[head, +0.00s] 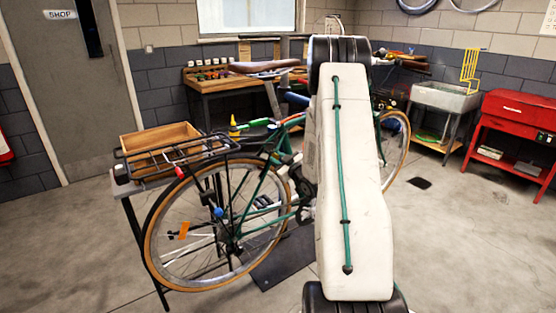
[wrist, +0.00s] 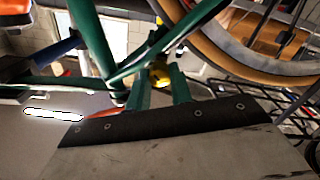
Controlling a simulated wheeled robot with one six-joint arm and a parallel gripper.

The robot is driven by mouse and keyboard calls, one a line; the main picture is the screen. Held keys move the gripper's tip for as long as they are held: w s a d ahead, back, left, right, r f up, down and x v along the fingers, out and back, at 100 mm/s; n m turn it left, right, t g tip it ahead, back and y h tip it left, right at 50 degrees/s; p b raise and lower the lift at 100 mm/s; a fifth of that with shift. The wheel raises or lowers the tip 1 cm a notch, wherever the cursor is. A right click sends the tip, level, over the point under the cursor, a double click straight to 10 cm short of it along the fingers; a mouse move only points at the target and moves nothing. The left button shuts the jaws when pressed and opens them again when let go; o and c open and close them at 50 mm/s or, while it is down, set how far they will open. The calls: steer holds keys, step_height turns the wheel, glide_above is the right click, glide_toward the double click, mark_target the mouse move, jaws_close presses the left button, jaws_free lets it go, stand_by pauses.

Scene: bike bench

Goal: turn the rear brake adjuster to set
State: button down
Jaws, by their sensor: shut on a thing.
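In the wrist view my gripper (wrist: 160,80) has its two green fingers on either side of a small yellow knob (wrist: 159,73), which appears to be the rear brake adjuster. The fingers are shut on it, just beside the green frame tubes (wrist: 95,40). Its setting cannot be read. In the head view the green bike (head: 262,180) stands upright with its rear wheel (head: 150,245) towards me. My pale arm covers the middle of the bike there, and the gripper and the yellow knob are hidden behind it.
The rear wheel (wrist: 225,62) and black rear rack (wrist: 285,105) are close to my gripper. A wooden box (head: 160,140) sits by the rack. The floor at right is mostly clear before the red cabinet (head: 512,110).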

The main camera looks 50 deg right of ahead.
steer(key=n, duration=0.4)
steer(key=shift+n, duration=0.3)
steer(key=n, duration=0.4)
steer(key=shift+f+n, duration=0.1)
steer(key=shift+n, duration=0.2)
steer(key=n, duration=0.4)
steer(key=shift+n, duration=2.4)
steer(key=shift+f, duration=0.1)
steer(key=shift+a, duration=0.1)
steer(key=c, duration=1.3)
jaws_free()
steer(key=shift+o, duration=0.2)
steer(key=shift+s, duration=0.1)
